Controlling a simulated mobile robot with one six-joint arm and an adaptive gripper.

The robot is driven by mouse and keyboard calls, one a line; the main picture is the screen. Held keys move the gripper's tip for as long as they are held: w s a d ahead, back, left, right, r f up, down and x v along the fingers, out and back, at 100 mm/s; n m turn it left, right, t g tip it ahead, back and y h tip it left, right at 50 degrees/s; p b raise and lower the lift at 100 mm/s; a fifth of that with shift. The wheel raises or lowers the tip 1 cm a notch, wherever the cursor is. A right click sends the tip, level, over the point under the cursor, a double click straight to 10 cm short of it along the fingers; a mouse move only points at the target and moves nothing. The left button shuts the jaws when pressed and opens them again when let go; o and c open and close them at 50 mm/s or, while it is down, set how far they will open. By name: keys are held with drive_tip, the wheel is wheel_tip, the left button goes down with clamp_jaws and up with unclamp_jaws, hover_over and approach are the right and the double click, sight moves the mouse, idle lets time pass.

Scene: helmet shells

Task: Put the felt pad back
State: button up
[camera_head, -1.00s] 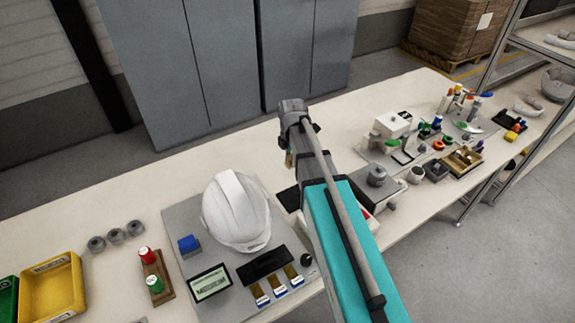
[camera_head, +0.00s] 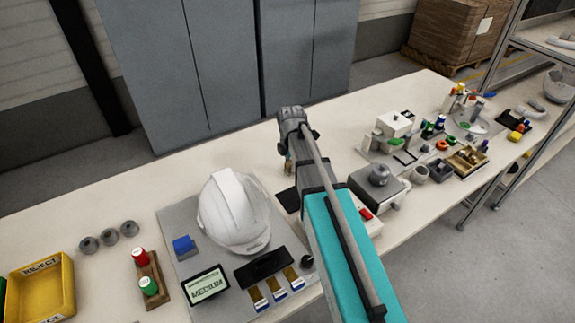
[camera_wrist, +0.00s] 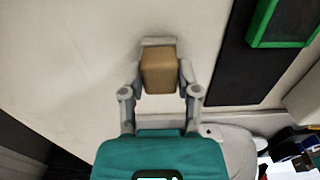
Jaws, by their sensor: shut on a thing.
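My gripper (camera_wrist: 159,75) is shut on a tan block, which I take to be the felt pad (camera_wrist: 159,72). The block sits between both fingertips in the wrist view, with the pale bench top beyond it. In the head view my gripper (camera_head: 288,164) hangs past the end of my arm, over the bench behind the helmet's right side. Only a small brown bit of the held block shows there. I cannot tell its height above the bench. A dark flat mat (camera_head: 287,199) lies just left of my arm, partly hidden by it.
A white helmet (camera_head: 234,208) stands on a grey board left of my arm, with a display (camera_head: 206,285) in front. A grey machine (camera_head: 379,189) and many small parts crowd the right. A yellow reject bin (camera_head: 41,288) is at left. The bench behind the helmet is clear.

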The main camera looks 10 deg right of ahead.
sight(291, 163)
drive_tip(key=shift+f, duration=0.15)
drive_tip(key=o, duration=1)
wheel_tip(291, 163, up, 12)
drive_tip(key=p, duration=1.2)
drive_tip(key=shift+r, duration=0.2)
idle(0.3)
